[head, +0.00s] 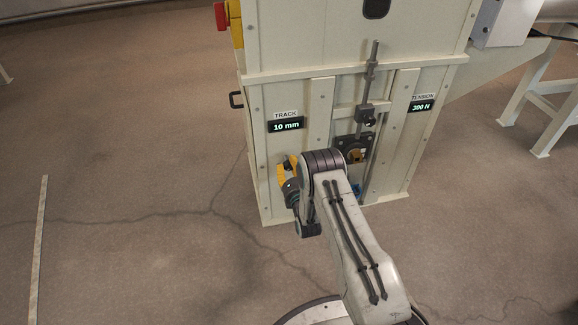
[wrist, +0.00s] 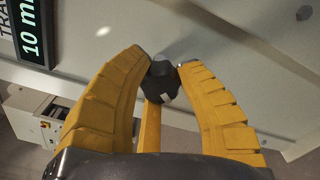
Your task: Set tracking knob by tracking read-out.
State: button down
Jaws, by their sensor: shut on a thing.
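The tracking read-out (head: 286,125) is a dark display under the label TRACK on the cream cabinet front. It shows 10 mm in the head view, and part of it shows in the wrist view (wrist: 32,32). The tracking knob (wrist: 161,80) is dark with a small pale patch, on the cabinet panel in the wrist view. My gripper (wrist: 160,66) has its yellow fingers shut on this knob, one on each side, with a third finger below. In the head view my gripper (head: 287,167) is at the panel below the TRACK read-out. The knob is hidden there.
A TENSION read-out (head: 421,106) shows 300 N at the right. A vertical threaded rod with a bearing block (head: 367,115) stands between the read-outs. A red button (head: 221,16) is above. The left floor is mostly clear.

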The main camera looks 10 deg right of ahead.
jog(key=shift+d, duration=0.25)
jog(key=c, duration=0.8)
grip_release()
jog(key=shift+a, duration=0.1)
jog(key=shift+s, duration=0.4)
jog(key=s, duration=1.1)
jog(key=shift+s, duration=0.1)
